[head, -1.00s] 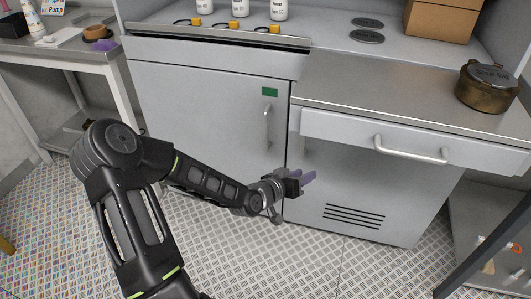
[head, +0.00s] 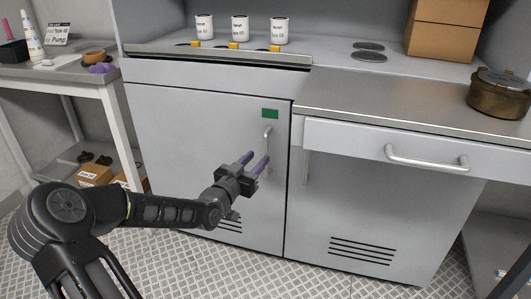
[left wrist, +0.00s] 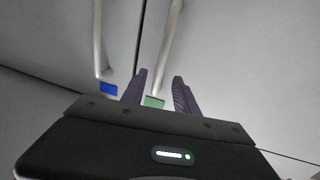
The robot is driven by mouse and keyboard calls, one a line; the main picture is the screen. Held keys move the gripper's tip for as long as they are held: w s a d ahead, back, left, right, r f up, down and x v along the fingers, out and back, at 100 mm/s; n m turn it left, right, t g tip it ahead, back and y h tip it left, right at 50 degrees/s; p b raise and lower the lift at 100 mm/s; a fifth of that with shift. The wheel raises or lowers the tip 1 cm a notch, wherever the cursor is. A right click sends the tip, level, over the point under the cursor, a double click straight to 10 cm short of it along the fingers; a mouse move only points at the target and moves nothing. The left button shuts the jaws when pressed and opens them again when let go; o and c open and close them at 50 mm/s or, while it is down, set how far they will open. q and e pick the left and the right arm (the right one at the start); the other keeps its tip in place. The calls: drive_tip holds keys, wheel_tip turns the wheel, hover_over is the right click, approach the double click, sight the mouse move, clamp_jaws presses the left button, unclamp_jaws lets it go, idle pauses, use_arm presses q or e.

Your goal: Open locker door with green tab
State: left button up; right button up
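The grey locker door (head: 195,140) is shut in the head view, with a green tab (head: 270,113) near its top right corner. Its upright bar handle (head: 267,138) is below the tab. My left gripper (head: 257,157) is open, its two purple fingers pointing at the door by the handle's lower part. In the left wrist view the bar handle (left wrist: 168,45) appears between the open fingers (left wrist: 160,76), with the green tab (left wrist: 153,101) beyond. I cannot tell whether the fingers touch the handle. My right gripper is not in view.
A drawer with a horizontal handle (head: 427,162) adjoins on the right. White cans (head: 240,28) stand on top, and a brass pot (head: 500,95) stands on the right counter. A side table (head: 60,72) is at left. A blue tab (left wrist: 108,88) and another handle show in the wrist view.

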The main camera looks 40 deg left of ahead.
sight(265, 151)
use_arm(q)
drive_tip(key=w, duration=0.2)
drive_tip(key=w+b, duration=0.1)
drive_tip(key=w, duration=0.1)
drive_tip(key=w+b, duration=0.1)
drive_tip(key=w, duration=0.1)
drive_tip(key=shift+w+a, duration=0.15)
drive_tip(key=shift+a, duration=0.25)
drive_tip(key=shift+c, duration=0.2)
clamp_jaws()
idle(0.8)
